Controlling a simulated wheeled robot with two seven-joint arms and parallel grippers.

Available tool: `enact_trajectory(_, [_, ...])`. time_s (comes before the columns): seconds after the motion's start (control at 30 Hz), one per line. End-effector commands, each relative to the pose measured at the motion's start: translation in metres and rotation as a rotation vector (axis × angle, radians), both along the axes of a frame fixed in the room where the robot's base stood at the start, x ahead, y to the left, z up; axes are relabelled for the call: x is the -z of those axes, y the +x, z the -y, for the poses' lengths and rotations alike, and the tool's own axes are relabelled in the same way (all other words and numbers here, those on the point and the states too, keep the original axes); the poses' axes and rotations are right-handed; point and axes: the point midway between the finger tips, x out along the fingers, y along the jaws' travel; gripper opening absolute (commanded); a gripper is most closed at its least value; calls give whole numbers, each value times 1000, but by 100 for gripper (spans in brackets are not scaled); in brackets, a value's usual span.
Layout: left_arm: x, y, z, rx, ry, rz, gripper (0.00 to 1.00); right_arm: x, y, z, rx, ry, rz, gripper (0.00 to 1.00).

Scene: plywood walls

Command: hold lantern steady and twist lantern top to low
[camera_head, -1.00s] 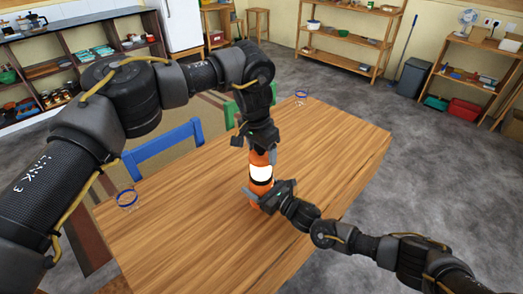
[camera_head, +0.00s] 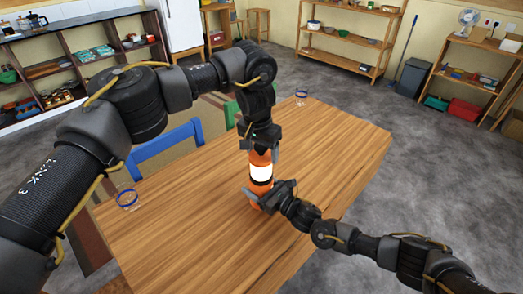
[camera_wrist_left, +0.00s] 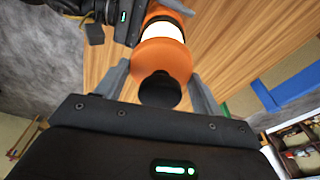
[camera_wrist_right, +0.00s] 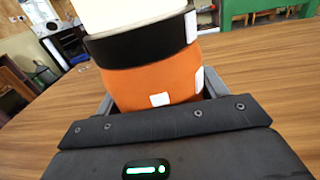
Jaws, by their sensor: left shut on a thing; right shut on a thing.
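The lantern (camera_head: 261,172) stands upright on the wooden table, with an orange base, a black band and a glowing white middle. Its orange top with a black knob shows in the left wrist view (camera_wrist_left: 160,65). My left gripper (camera_head: 260,150) comes down from above and is shut on the lantern top. My right gripper (camera_head: 262,196) comes from the right and is shut on the orange base, which also shows in the right wrist view (camera_wrist_right: 155,85). The marks on the top that tell its setting cannot be read.
The table (camera_head: 330,150) is clear around the lantern. A blue-rimmed glass (camera_head: 127,200) stands at its left edge and another glass (camera_head: 301,97) at the far end. A blue chair (camera_head: 165,145) and a green chair (camera_head: 230,113) stand along the far left side.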

Motion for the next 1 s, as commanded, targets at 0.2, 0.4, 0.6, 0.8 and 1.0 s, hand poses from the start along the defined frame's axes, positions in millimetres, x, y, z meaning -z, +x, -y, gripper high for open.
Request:
enact_trajectory(0.2, [-1,1,0,0,0,2,83,1,0,0,0,-2,-2,33])
enact_trajectory(0.4, [0,0,0,0,-1,1,93,1,0,0,0,-2,-2,33])
enact_trajectory(0.6, [-3,0,0,1,0,1,93,1,0,0,0,-2,-2,33])
enact_trajectory(0.8, [-33,-3,-3,3,0,6,93,1,0,0,0,-2,-2,33])
enact_trajectory(1.0, [-75,-8,-6,0,1,6,93,2,0,0,0,-2,-3,33])
